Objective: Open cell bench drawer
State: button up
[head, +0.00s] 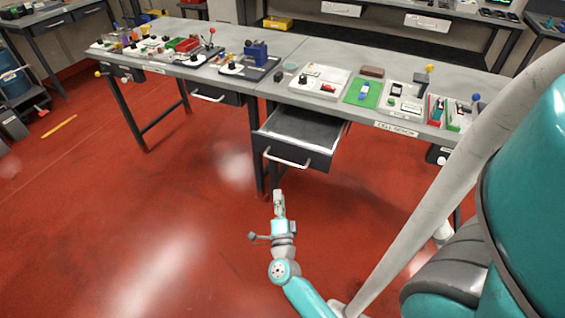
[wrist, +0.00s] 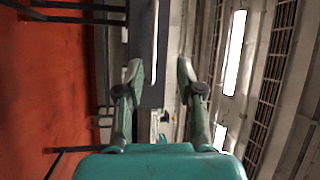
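The cell bench (head: 397,129) is the grey table with a name label on its front edge. Its drawer (head: 300,124) is pulled out toward me, and part of the empty-looking inside shows. A pale bar handle (head: 287,162) runs across the dark drawer front. In the wrist view the drawer handle (wrist: 155,45) stands as an upright pale bar just beyond my fingertips. My gripper (head: 279,193) is in front of the drawer and lower in the head picture than the handle, apart from it. In the wrist view my gripper (wrist: 160,70) is open, with nothing between its fingers.
A second closed drawer (head: 216,95) sits under the bench to the left. Trays with small parts (head: 320,82) and a green mat (head: 363,92) lie on the bench top. Bench legs (head: 257,150) stand beside the open drawer. The red floor (head: 150,220) in front is clear.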

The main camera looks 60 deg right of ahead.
aim_at(283, 161)
jog(key=w+d+m, duration=0.1)
jog(key=w+d, duration=0.1)
jog(key=d, duration=0.2)
jog(key=w+d+r+g, duration=0.1)
jog(key=w+d, duration=0.1)
jog(key=d, duration=0.3)
jog(key=w+d+r+m+g, duration=0.1)
jog(key=w+d, duration=0.1)
jog(key=d, duration=0.3)
jog(key=shift+w+m+h, duration=0.1)
jog(key=shift+m+h, duration=0.2)
jog(key=shift+h, duration=0.1)
jog(key=shift+a, duration=0.1)
grip_shut()
